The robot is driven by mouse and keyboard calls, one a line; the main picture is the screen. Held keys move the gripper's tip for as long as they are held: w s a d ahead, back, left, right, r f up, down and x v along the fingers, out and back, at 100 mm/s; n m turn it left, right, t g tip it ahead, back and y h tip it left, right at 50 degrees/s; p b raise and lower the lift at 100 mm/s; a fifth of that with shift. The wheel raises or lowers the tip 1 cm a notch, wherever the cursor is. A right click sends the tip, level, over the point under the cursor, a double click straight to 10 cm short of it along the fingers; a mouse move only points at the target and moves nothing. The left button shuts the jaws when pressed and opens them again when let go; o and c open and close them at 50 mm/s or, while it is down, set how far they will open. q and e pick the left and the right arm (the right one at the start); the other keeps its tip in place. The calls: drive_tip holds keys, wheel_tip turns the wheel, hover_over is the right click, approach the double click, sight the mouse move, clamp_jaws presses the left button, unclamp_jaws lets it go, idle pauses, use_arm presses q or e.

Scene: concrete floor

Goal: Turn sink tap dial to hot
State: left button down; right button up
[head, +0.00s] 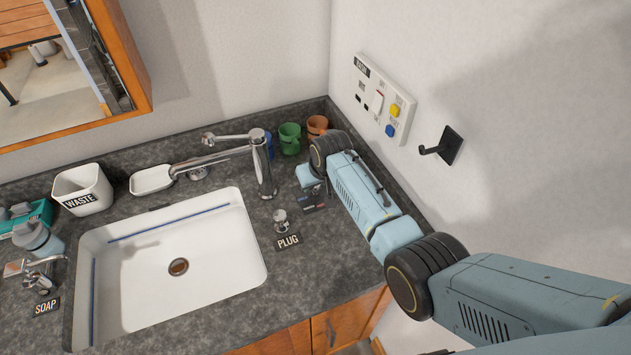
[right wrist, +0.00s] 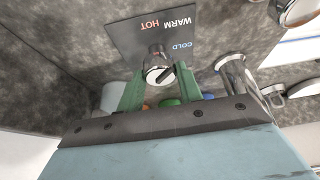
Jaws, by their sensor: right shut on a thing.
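The tap dial (right wrist: 158,70) is a small chrome knob with a dark mark on its face. It stands at a dark plate (right wrist: 150,32) printed COLD, WARM and HOT; the plate also shows partly in the head view (head: 314,207). My right gripper (right wrist: 160,74) is shut on the dial, one green finger on each side. In the head view the right gripper (head: 312,187) is over the counter right of the tap, and it hides the dial. I cannot tell which word the mark points to. The chrome tap (head: 264,165) stands behind the white sink (head: 205,250). My left gripper is not in view.
A plug (head: 281,221) with its PLUG label lies left of my right gripper. Green (head: 289,139) and brown (head: 317,126) cups stand behind it. A wall panel (head: 382,100) and a black hook (head: 441,147) are at the right. A WASTE bin (head: 83,188) stands at the left.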

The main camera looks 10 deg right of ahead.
drive_tip(key=shift+d+r+n+y+p, duration=0.1)
drive_tip(key=shift+n+y+p, duration=0.25)
drive_tip(key=shift+n, duration=0.45)
drive_tip(key=shift+w+d+n+y, duration=0.1)
drive_tip(key=shift+n+y, duration=0.35)
drive_tip(key=shift+n, duration=0.75)
drive_tip(key=n+g+b, duration=0.1)
drive_tip(key=n, duration=0.2)
drive_tip(key=shift+y, duration=0.3)
drive_tip(key=shift+n+g+y+b, duration=0.3)
drive_tip(key=shift+n+b, duration=0.1)
drive_tip(key=shift+n, duration=0.4)
drive_tip(key=o, duration=1)
